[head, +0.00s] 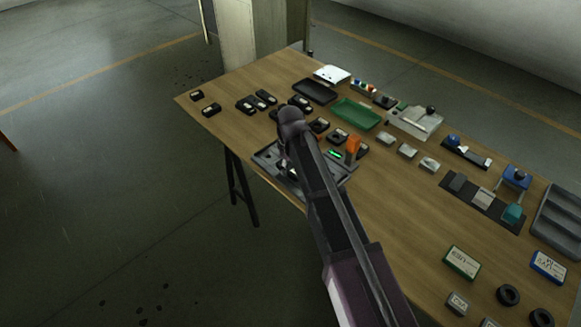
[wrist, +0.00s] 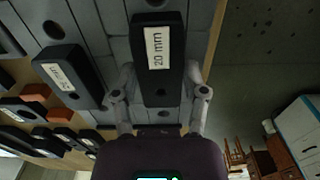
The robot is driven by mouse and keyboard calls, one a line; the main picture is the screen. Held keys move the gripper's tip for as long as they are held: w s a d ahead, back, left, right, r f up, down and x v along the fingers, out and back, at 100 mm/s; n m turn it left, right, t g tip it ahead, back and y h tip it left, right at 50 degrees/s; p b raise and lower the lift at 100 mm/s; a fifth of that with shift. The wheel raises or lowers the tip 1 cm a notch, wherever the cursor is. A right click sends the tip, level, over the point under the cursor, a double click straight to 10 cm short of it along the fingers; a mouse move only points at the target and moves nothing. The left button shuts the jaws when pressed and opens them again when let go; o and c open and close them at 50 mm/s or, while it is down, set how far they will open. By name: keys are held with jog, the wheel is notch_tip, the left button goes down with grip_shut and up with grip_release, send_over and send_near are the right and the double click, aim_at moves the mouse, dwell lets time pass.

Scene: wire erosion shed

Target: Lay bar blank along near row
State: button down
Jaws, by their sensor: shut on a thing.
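In the wrist view a black bar blank (wrist: 147,83) with a white "20 mm" label stands out between the two fingers of my gripper (wrist: 160,78). The fingers are shut on its sides. The bar lies over a grey tray (wrist: 95,38) with ridges and holes; I cannot tell whether it touches. A second black labelled block (wrist: 68,78) is beside it, to the left. In the head view the tray (head: 268,158) is at the table's left edge, and my arm hides most of the gripper and the bar.
The wooden table (head: 385,205) carries several black blocks (head: 245,105) beyond the tray, a green tray (head: 355,114), a dark tray (head: 314,91) and small metal blocks (head: 407,150). An orange block (head: 353,146) stands close right of my arm.

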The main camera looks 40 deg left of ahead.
aim_at(290, 168)
jog(key=shift+f+b, duration=0.35)
jog(key=shift+f, duration=0.05)
jog(key=shift+c, duration=0.6)
grip_release()
jog(key=shift+r, duration=0.2)
notch_tip(290, 168, up, 12)
jog(key=p, duration=1.2)
jog(key=shift+r+p, duration=0.25)
jog(key=shift+p, duration=0.15)
